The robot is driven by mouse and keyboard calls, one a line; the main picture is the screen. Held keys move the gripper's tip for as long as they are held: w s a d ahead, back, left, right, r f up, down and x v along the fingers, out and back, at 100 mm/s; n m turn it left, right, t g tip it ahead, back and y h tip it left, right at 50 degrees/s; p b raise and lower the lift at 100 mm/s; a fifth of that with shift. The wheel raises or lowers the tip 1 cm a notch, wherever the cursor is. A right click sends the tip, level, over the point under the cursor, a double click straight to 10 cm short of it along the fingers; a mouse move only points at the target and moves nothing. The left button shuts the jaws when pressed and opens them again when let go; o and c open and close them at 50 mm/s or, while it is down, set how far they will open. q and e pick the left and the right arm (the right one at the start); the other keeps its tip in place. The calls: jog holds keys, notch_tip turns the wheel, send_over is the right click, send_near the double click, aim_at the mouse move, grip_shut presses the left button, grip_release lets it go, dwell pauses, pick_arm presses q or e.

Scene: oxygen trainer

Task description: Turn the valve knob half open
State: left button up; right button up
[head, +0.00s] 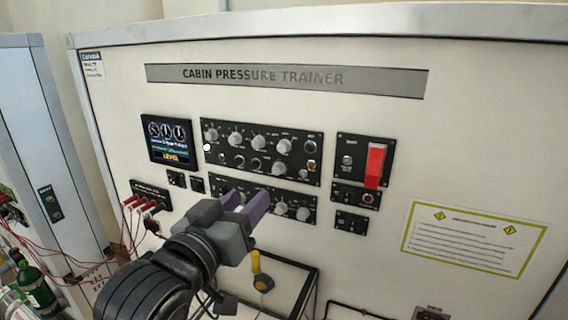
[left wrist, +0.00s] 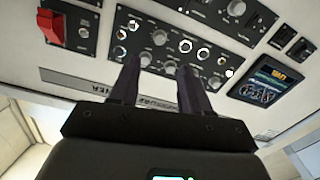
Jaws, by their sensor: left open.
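Several grey round knobs sit on the upper black panel (head: 262,152) and the lower black panel (head: 303,203) of the cabin pressure trainer. None is clearly marked as the valve knob, so I cannot tell which one it is. My left gripper (head: 247,197) is open, with its two purple fingers pointing at the panels and covering part of the lower one. In the left wrist view, the gripper (left wrist: 158,64) is open and empty, with knobs (left wrist: 159,38) beyond its fingertips and the picture turned upside down. I cannot tell whether the fingers touch the panel. My right gripper is not in view.
A red switch cover (head: 375,165) stands out at the right. A screen (head: 168,141) and red plugs (head: 143,203) are at the left. A yellow-topped part (head: 256,263) is below the gripper. A green bottle (head: 37,288) and red cables are at lower left.

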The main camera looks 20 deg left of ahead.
aim_at(276, 172)
pick_arm(q)
jog(key=w, duration=0.3)
jog(key=w+p, duration=0.1)
jog(key=w, duration=0.2)
jog(key=w+p, duration=0.1)
jog(key=w, duration=0.2)
jog(key=shift+w+d, duration=0.35)
jog(key=shift+w+p, duration=0.4)
jog(key=shift+w, duration=0.3)
grip_shut()
